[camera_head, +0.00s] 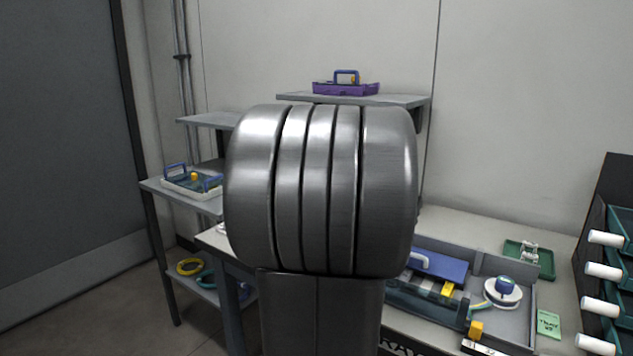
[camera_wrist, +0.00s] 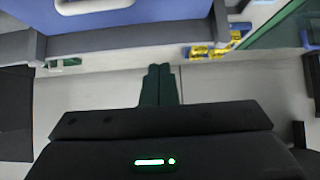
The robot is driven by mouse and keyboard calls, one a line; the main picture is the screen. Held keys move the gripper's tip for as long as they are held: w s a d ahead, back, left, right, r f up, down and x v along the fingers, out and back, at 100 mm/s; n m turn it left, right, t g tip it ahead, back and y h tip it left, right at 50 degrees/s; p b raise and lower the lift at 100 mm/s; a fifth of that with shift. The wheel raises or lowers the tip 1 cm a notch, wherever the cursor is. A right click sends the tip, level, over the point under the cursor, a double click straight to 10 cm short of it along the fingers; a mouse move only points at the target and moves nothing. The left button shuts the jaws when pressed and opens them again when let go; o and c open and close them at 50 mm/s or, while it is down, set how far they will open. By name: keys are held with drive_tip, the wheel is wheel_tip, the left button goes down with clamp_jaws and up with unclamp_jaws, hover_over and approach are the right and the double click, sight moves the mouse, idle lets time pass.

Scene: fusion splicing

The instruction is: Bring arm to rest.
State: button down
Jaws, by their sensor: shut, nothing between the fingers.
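My gripper (camera_wrist: 160,72) shows in the wrist view. Its two dark green fingers are together and nothing shows between them. They point toward a blue surface with a white handle (camera_wrist: 92,5) at the top of that view, with a pale surface beneath the fingers. I cannot tell how far off these are. In the head view a large grey metal part of my own arm fills the middle and hides what is behind it. My gripper does not show there.
A grey tray (camera_head: 517,313) on the right bench holds a blue-lidded device (camera_head: 438,265), yellow blocks and a white spool (camera_head: 503,293). A green tray (camera_head: 537,262) lies behind. A purple tray (camera_head: 345,89) sits on the wall shelf. A white caddy (camera_head: 190,187) stands on the left rack.

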drive_tip(key=shift+w+d+r+g+y+p, duration=0.25)
drive_tip(key=shift+w+r+g+y+p, duration=0.25)
drive_tip(key=shift+p, duration=1.55)
drive_tip(key=shift+d+f+p, duration=0.1)
drive_tip(key=shift+p, duration=0.3)
drive_tip(key=shift+w+d+f+g+p, duration=0.2)
drive_tip(key=shift+g+p, duration=0.2)
drive_tip(key=shift+p, duration=0.55)
